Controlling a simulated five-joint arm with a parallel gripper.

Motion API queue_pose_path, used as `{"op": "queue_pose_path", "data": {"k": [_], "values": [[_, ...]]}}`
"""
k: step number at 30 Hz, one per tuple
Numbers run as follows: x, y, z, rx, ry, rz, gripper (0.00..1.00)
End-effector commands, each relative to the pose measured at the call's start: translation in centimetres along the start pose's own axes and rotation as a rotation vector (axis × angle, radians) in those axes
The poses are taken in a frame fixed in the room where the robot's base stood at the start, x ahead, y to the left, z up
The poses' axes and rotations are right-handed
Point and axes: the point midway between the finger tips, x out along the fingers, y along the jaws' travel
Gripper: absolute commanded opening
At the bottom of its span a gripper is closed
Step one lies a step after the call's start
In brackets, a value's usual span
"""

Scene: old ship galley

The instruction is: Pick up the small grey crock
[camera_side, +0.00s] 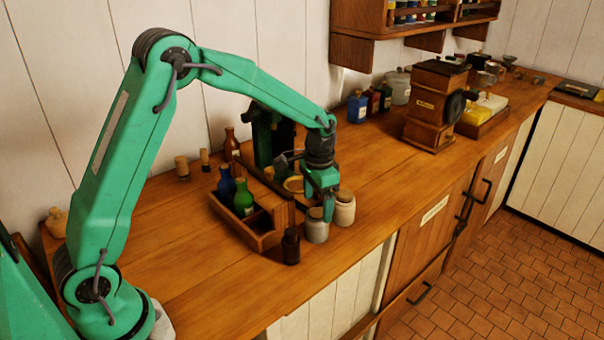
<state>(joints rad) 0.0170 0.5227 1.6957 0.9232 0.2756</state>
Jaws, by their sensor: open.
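The small grey crock (316,228) stands upright on the wooden counter near its front edge. My gripper (328,208) points down at the crock's top, its fingers overlapping the crock's upper right side in this view. The jaws are open. I cannot tell whether the fingers touch the crock or are around it. Part of the crock's top is hidden behind the gripper.
A cream crock with a brown lid (344,210) stands close on the right. A dark bottle (291,246) stands close on the left. A wooden caddy (232,224) holds blue and green bottles. A wooden grinder (432,108) stands farther right. The counter (178,262) is clear at front left.

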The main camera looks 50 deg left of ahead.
Motion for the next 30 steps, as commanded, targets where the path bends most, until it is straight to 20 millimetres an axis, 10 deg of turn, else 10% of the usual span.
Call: {"op": "queue_pose_path", "data": {"k": [30], "values": [[6.2, 0.2, 0.1, 0.000, 0.000, 0.000, 0.81]]}}
